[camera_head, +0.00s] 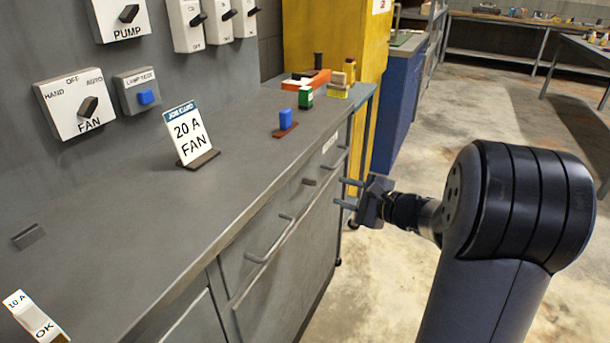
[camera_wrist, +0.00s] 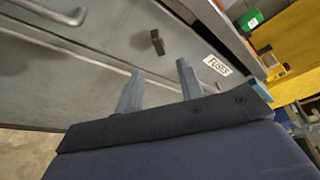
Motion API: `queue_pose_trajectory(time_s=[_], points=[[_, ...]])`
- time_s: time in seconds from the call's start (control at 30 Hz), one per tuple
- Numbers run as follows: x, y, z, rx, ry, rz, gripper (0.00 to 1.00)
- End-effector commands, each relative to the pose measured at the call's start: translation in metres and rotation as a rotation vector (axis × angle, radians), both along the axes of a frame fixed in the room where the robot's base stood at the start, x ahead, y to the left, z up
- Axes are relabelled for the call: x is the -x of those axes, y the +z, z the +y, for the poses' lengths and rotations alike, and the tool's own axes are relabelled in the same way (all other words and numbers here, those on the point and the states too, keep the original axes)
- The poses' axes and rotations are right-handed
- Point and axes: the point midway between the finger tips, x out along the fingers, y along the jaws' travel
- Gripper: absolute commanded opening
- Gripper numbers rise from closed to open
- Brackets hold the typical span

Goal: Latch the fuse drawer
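The fuse drawer (camera_head: 322,167) is in the grey bench front, with a white label near its top edge; in the wrist view the label (camera_wrist: 217,65) reads FUSES. A small dark latch knob (camera_head: 310,182) sticks out of the bench front below and left of the label. The knob also shows in the wrist view (camera_wrist: 157,42), just beyond my fingertips. The drawer front looks about flush, but I cannot tell if it is fully shut. My gripper (camera_head: 347,193) is open and empty, in front of the bench, apart from the knob. Its two fingers show in the wrist view (camera_wrist: 160,72).
Bar handles (camera_head: 268,242) stick out of the bench front. On the bench top stand a 20 A FAN card (camera_head: 190,137), a blue fuse (camera_head: 286,122), a green block (camera_head: 306,97) and an OK tag (camera_head: 35,318). A yellow cabinet (camera_head: 340,45) stands beyond. The floor at right is clear.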

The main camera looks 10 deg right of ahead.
Motion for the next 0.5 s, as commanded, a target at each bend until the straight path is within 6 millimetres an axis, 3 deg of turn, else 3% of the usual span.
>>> queue_pose_trajectory(time_s=[0.5], points=[[-0.068,-0.02,0.051,0.002,0.005,0.001,0.36]])
